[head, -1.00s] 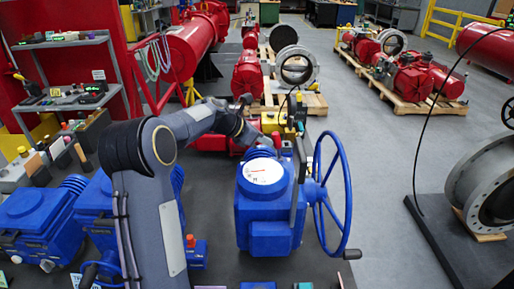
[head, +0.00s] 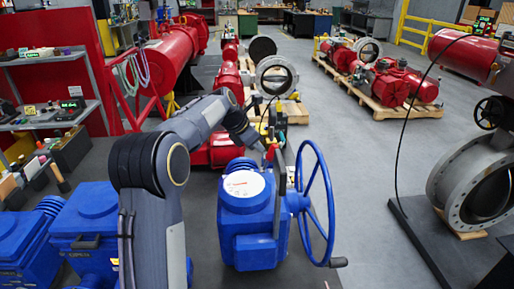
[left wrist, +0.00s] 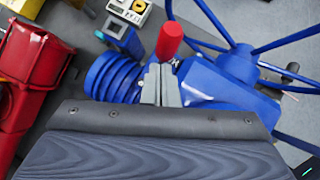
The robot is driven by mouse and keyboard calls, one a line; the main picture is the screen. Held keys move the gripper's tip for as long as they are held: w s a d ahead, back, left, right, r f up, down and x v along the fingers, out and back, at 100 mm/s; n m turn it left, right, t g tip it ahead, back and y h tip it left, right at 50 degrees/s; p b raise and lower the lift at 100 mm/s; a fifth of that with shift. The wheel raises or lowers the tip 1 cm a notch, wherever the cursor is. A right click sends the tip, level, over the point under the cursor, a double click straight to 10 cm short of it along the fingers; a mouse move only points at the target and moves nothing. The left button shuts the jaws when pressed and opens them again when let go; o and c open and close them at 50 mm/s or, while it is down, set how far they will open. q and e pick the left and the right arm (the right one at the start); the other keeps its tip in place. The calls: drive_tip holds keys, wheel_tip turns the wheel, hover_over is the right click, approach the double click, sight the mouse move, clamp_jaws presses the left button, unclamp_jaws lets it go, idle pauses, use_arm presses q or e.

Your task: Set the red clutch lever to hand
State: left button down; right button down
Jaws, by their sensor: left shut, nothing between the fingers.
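The blue valve actuator (head: 262,225) stands at the middle of the head view, with a white dial (head: 243,185) on top and a blue handwheel (head: 329,205) at its right. The clutch lever's red grip (left wrist: 169,40) shows clearly in the left wrist view, just beyond the fingertips. My left gripper (left wrist: 160,84) is shut and empty beside the lever. I cannot tell whether it touches it. In the head view my left arm reaches past the actuator's far side, and the gripper there is small and partly hidden. The lever's setting cannot be read. My right gripper is not in view.
More blue actuators (head: 90,222) stand at the left of the dark bench. A shelf (head: 55,90) with small items is behind them. In the left wrist view, a red machine part (left wrist: 35,65) lies at the left. Grey floor (head: 365,170) is open right of the handwheel.

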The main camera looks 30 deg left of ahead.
use_arm(q)
drive_tip(key=shift+r, duration=0.2)
drive_tip(key=shift+s+a, duration=0.1)
drive_tip(key=b+v, duration=0.1)
drive_tip(key=v, duration=1.2)
drive_tip(key=shift+s+d+f, duration=0.2)
drive_tip(key=shift+s+f, duration=0.05)
drive_tip(key=shift+s, duration=0.15)
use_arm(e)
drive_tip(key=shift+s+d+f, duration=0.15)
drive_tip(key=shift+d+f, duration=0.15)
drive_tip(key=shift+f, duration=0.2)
